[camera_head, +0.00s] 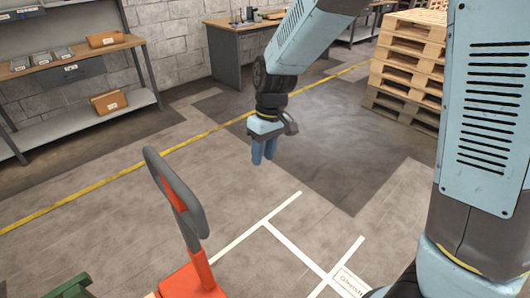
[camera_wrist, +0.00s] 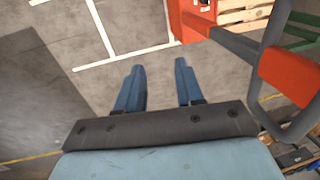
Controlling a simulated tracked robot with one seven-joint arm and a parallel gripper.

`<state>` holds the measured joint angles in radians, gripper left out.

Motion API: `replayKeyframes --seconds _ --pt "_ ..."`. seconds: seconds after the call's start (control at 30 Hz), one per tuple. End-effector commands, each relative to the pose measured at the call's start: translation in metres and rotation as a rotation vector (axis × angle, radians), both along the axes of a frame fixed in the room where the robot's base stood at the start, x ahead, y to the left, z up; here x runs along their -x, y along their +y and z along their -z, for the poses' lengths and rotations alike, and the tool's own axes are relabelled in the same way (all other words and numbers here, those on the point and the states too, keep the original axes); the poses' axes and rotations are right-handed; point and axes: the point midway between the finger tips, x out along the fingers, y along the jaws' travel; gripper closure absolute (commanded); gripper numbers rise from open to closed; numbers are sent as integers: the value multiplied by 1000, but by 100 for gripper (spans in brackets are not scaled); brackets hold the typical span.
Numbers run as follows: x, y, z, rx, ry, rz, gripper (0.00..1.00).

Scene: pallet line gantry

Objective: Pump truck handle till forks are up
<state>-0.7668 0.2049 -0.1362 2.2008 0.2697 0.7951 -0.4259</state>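In the wrist view the handle (camera_wrist: 295,70) is at the right edge, with the orange truck body (camera_wrist: 190,22) at the top. My gripper (camera_head: 263,161) hangs fingers-down to the right of the handle, apart from it. In the wrist view its two blue fingers (camera_wrist: 160,68) are spread with nothing between them. The forks are not visible in either view, so their height cannot be told.
Stacked wooden pallets (camera_head: 408,70) stand at the upper right. A shelf bench (camera_head: 75,70) with boxes is at the upper left, and a desk (camera_head: 240,50) is at the back. A green object (camera_head: 72,287) is at bottom left.

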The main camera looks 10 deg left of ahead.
Motion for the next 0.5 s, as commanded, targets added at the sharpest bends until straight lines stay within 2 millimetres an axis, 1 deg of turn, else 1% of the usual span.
replayKeyframes --seconds 0.03,0.07,0.37,0.5 --pt "0 0 0 0 0 0 68" --pt "0 0 0 0 0 0 71" --pt "0 0 0 0 0 0 100" --pt "0 0 0 0 0 -1 100"
